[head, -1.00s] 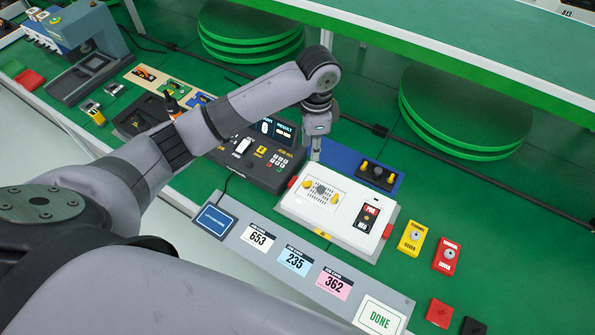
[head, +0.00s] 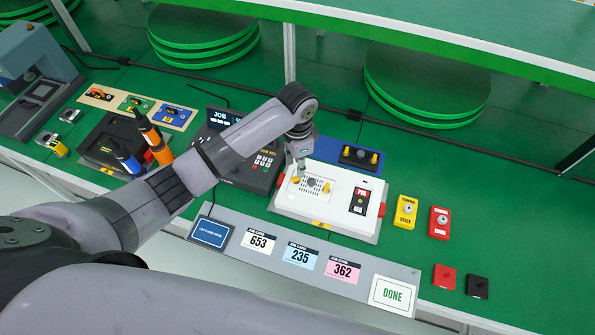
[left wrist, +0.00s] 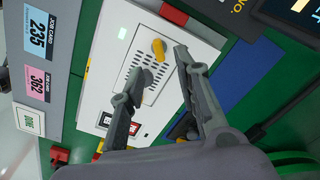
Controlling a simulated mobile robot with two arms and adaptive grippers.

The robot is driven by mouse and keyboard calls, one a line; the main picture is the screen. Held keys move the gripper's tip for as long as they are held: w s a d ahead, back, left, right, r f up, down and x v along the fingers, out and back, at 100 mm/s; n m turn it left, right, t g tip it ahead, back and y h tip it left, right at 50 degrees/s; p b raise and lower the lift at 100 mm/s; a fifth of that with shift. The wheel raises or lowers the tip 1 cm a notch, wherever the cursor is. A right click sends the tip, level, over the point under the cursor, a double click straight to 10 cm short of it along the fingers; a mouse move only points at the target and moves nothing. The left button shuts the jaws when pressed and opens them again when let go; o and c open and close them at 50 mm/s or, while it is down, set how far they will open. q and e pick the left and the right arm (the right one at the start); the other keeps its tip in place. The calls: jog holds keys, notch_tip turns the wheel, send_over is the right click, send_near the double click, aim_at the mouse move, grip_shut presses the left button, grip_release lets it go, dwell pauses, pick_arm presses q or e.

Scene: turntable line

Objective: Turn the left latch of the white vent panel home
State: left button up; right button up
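The white vent panel (head: 333,219) lies on the green bench, with a slotted grille and a dark knob (head: 311,183) at its middle. Its left latch (head: 296,180) is a small yellow tab left of the grille; the right latch (head: 326,187) is a like yellow tab. My left gripper (head: 301,170) is over the panel's left part, close to the left latch. The left wrist view shows its fingers (left wrist: 152,78) apart and empty, with the left latch (left wrist: 159,48) beyond the tips. The right latch is not clear there. I cannot tell any contact. My right gripper is out of view.
A blue plate with a dark part (head: 352,155) lies behind the panel. A keypad unit (head: 262,165) stands left. Yellow (head: 405,212) and red (head: 439,223) covers lie right. A card strip (head: 318,286) runs in front. The bench farther right is mostly clear.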

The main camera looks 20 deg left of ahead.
aim_at(296, 179)
pick_arm(q)
jog(key=shift+d+f, duration=0.1)
jog(key=shift+f, duration=2.7)
jog(key=shift+c, duration=0.4)
grip_shut()
